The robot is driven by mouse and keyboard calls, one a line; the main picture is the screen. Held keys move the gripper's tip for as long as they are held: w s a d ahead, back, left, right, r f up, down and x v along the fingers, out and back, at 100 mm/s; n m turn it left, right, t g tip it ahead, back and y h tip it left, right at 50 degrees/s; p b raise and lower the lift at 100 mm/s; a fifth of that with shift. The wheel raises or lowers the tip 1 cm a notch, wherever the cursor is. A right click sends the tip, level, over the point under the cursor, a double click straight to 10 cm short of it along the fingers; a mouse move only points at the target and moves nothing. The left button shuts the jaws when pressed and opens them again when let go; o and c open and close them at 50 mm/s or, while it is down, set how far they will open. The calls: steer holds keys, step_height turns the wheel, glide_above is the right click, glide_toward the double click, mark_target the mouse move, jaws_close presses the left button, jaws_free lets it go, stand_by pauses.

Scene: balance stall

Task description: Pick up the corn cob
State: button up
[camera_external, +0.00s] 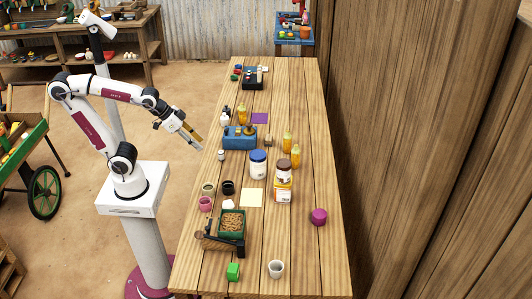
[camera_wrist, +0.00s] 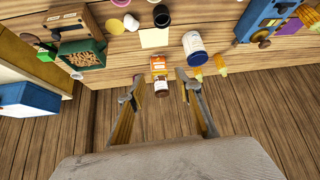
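Upright yellow things that look like corn cobs stand on the wooden table (camera_external: 262,270). Two are right of the white jar, one behind (camera_external: 287,141) and one in front (camera_external: 295,157). A third (camera_external: 242,115) stands behind the blue box. In the wrist view two yellow ones (camera_wrist: 197,74) (camera_wrist: 221,64) show beside the white jar, and another (camera_wrist: 308,15) near the right edge. My gripper (camera_external: 198,142) is above the table's left edge, apart from all of them. In the wrist view its fingers (camera_wrist: 158,94) are spread wide with nothing between them.
A white jar with blue lid (camera_external: 258,168) and a brown-lidded jar (camera_external: 283,188) stand near the cobs. A blue box (camera_external: 235,143) with knobs is behind them. A green tray of brown pieces (camera_external: 232,222) is at the front. A purple cylinder (camera_external: 319,216) sits near the right edge.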

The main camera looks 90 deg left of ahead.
steer(key=w+a+f+n+t+y, duration=0.1)
steer(key=w+a+f+n+y, duration=0.1)
steer(key=w+a, duration=0.6)
steer(key=w+a+f+n+t+y, duration=0.15)
steer(key=w+a, duration=0.35)
steer(key=a, duration=0.6)
steer(key=w+a+f+n+t+y, duration=0.1)
steer(key=w+a+n+y, duration=0.15)
steer(key=w+a, duration=0.55)
steer(key=s+a+f+n+y, duration=0.15)
steer(key=a+f, duration=0.25)
steer(key=a, duration=0.5)
steer(key=s+a+f+y, duration=0.3)
steer(key=a, duration=0.6)
steer(key=n+g+y, duration=0.1)
steer(key=n+y, duration=0.1)
steer(key=y, duration=0.2)
glide_toward(242, 111)
steer(key=shift+h, duration=0.25)
steer(key=a+r, duration=0.3)
steer(key=a, duration=0.1)
steer(key=shift+w+a+r, duration=0.15)
steer(key=shift+w+r, duration=0.1)
steer(key=shift+r, duration=0.1)
steer(key=shift+x, duration=1.3)
